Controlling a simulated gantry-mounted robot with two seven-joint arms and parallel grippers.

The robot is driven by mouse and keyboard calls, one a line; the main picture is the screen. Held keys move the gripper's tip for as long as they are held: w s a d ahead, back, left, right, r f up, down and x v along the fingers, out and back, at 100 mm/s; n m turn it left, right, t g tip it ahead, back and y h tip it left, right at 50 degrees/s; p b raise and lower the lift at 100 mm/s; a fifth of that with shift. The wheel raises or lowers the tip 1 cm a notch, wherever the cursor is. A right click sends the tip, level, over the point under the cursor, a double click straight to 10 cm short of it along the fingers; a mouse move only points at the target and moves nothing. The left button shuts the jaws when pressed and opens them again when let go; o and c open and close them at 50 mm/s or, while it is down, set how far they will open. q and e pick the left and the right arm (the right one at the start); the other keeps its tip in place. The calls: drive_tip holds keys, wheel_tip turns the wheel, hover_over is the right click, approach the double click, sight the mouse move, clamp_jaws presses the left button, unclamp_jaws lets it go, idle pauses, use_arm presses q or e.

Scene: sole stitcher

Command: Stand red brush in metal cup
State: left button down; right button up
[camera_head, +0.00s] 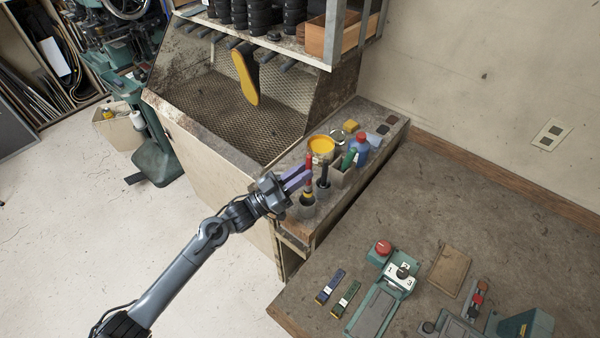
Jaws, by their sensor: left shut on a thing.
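My left gripper (300,178) reaches in from the left over the narrow side shelf. It is shut on the red brush (308,160), whose red handle rises upright above the fingers. More of the brush, red with a dark and yellow lower part, shows below the fingers. The small grey metal cup (306,210) is directly below the gripper on the shelf. The brush's lower end overlaps the cup's mouth in the picture; I cannot tell whether it is inside or just above. My right gripper is not in view.
A black-handled tool (323,174) stands close right of the cup. A workbench (420,200) with a green-based machine lies to the right.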

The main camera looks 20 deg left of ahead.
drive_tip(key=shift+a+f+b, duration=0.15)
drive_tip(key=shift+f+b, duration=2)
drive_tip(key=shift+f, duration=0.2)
use_arm(q)
wheel_tip(320, 180, down, 6)
drive_tip(key=shift+f+b, duration=0.25)
drive_tip(key=shift+b, duration=0.05)
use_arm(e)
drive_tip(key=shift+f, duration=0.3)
use_arm(q)
drive_tip(key=c, duration=1)
unclamp_jaws()
